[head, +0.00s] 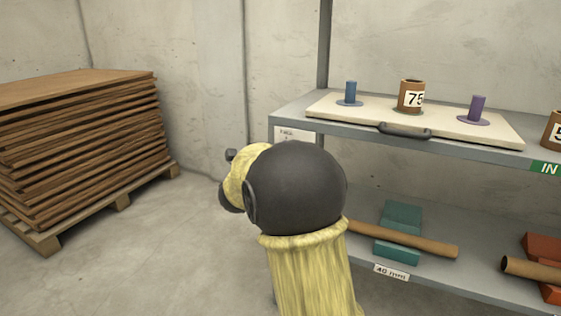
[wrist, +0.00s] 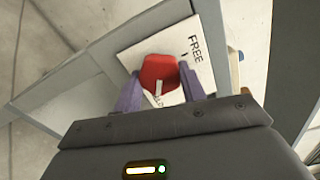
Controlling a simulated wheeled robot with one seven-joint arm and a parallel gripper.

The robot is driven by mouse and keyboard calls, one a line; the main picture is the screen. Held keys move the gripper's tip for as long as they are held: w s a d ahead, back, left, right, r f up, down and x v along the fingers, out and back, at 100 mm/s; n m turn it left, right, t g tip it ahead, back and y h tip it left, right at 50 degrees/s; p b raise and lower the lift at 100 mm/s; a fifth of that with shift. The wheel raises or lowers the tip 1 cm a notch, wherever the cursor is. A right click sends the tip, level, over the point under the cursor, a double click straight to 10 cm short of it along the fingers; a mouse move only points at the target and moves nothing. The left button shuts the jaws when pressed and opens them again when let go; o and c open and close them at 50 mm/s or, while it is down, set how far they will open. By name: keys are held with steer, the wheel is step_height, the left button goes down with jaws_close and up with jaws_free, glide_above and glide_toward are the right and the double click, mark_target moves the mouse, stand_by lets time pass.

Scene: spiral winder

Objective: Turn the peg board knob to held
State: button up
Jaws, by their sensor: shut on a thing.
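A red knob (wrist: 158,72) with a white mark sits on a white plate (wrist: 138,53) on the shelf's end, in the wrist view. The white mark points down in the picture, away from FREE. My gripper (wrist: 160,86) has its purple fingers on either side of the knob and is shut on it. In the head view my arm hides the gripper and knob; part of the plate (head: 296,135) shows. The cream peg board (head: 350,110) lies on the upper shelf.
The board carries a blue peg (head: 351,91), a purple peg (head: 477,108) and a brown tube marked 75 (head: 411,95). A dark handle (head: 404,131) is on its front. The lower shelf holds a brown tube (head: 425,241). A pallet of brown sheets (head: 80,135) stands left.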

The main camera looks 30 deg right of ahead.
steer(key=shift+f, duration=0.1)
steer(key=o, duration=1)
steer(key=shift+c, duration=0.2)
steer(key=shift+a, duration=0.1)
steer(key=p+v, duration=0.5)
steer(key=v, duration=1.2)
steer(key=shift+p, duration=0.35)
steer(key=shift+s+a, duration=0.1)
